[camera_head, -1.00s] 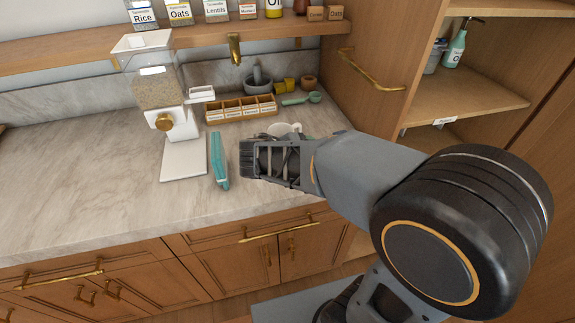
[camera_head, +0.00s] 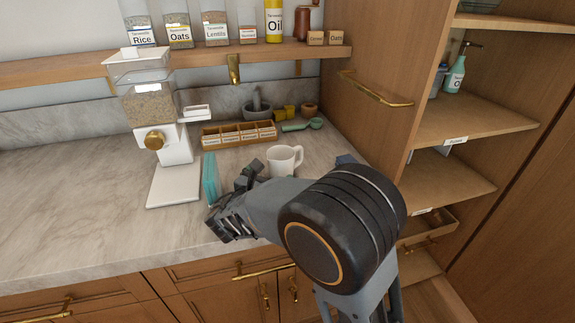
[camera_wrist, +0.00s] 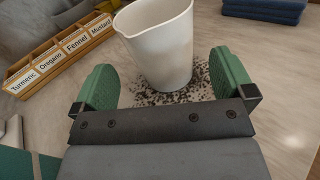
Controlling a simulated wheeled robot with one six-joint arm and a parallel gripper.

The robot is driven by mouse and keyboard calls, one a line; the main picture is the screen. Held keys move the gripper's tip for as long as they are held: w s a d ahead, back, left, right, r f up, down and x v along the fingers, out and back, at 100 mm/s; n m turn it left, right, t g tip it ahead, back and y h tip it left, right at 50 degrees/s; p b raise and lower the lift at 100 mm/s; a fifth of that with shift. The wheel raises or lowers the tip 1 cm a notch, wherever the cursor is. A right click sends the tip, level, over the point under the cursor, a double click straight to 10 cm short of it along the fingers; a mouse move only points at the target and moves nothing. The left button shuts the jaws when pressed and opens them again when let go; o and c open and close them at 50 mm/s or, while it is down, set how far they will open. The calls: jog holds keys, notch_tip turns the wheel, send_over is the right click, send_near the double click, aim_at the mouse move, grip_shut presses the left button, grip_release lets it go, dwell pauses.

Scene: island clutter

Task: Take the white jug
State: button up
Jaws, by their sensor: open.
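The white jug (camera_head: 284,160) stands upright on the marble counter, right of the teal object and in front of the spice box. In the wrist view the white jug (camera_wrist: 160,45) is large and just beyond the fingertips, centred between them. Dark specks lie on the counter around its base. My gripper (camera_wrist: 165,80) is open with its green finger pads on either side of the jug's near side, and nothing is held. In the head view my gripper (camera_head: 238,200) is at the counter's front, left of the jug. The jug's handle is hidden in the wrist view.
A wooden spice box (camera_head: 238,133) with labelled compartments stands behind. A green scoop (camera_head: 303,125) lies behind the jug. Folded blue cloth (camera_wrist: 265,8) is at the back right.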

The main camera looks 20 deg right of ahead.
aim_at(287, 157)
jog(key=shift+x, duration=2.7)
jog(key=shift+r, duration=0.1)
jog(key=c, duration=0.9)
jog(key=shift+c, duration=0.2)
jog(key=shift+r, duration=0.15)
